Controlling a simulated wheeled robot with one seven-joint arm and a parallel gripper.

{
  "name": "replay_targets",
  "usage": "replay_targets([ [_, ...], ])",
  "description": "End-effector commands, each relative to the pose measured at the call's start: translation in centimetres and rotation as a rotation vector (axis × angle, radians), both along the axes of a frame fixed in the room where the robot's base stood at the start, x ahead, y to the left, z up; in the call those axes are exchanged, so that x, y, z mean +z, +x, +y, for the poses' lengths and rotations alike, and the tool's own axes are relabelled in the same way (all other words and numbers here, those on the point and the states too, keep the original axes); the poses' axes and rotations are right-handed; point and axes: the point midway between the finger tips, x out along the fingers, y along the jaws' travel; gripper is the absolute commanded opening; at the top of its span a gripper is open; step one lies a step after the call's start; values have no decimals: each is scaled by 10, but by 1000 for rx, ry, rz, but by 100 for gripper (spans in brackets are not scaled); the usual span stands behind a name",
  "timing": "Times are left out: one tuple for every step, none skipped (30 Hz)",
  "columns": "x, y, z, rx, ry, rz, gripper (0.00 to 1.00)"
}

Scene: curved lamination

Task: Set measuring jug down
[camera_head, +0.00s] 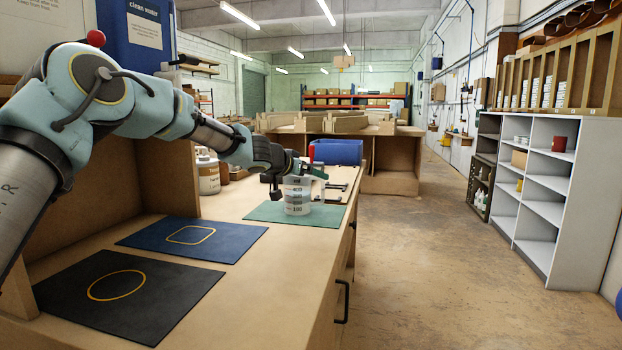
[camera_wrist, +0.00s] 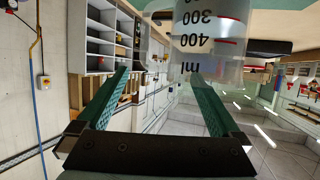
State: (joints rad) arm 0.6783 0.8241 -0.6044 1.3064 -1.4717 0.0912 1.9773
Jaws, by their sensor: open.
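The clear measuring jug (camera_head: 298,198), with printed level marks, stands upright on the green mat (camera_head: 262,211) on the workbench. In the wrist view the jug (camera_wrist: 208,38) appears upside down at the top, with 300 and 400 marks. My gripper (camera_head: 305,172) is at the jug's upper part in the head view. In the wrist view its two green fingers (camera_wrist: 160,74) are spread apart, with the jug's near edge by their tips. I cannot tell whether either finger touches the jug.
A blue mat (camera_head: 160,239) with a rounded-square outline and a black mat (camera_head: 75,298) with a circle lie nearer on the bench (camera_head: 280,255). A white tub (camera_head: 208,177) and a blue bin (camera_head: 338,152) stand behind. The floor to the right is clear.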

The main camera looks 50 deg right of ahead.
Motion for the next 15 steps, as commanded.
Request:
replay_targets([
  [-2,0,8,1,-1,-3,100],
  [0,-2,13,0,0,-5,100],
  [2,-3,20,0,0,-5,100],
  [5,-3,26,1,0,-4,100],
  [8,-4,31,0,-1,-5,100],
  [10,-5,39,1,0,-5,100],
  [12,-6,44,1,1,-5,100],
  [15,-7,50,3,0,-4,100],
  [18,-8,57,1,0,-5,100],
  [21,-9,62,1,-1,-5,100],
  [23,-10,66,1,0,-4,100],
  [25,-12,72,0,0,-5,100],
  [27,-12,76,1,0,-3,100],
  [29,-12,80,2,1,-4,100],
  [31,-13,85,2,0,-4,100],
])
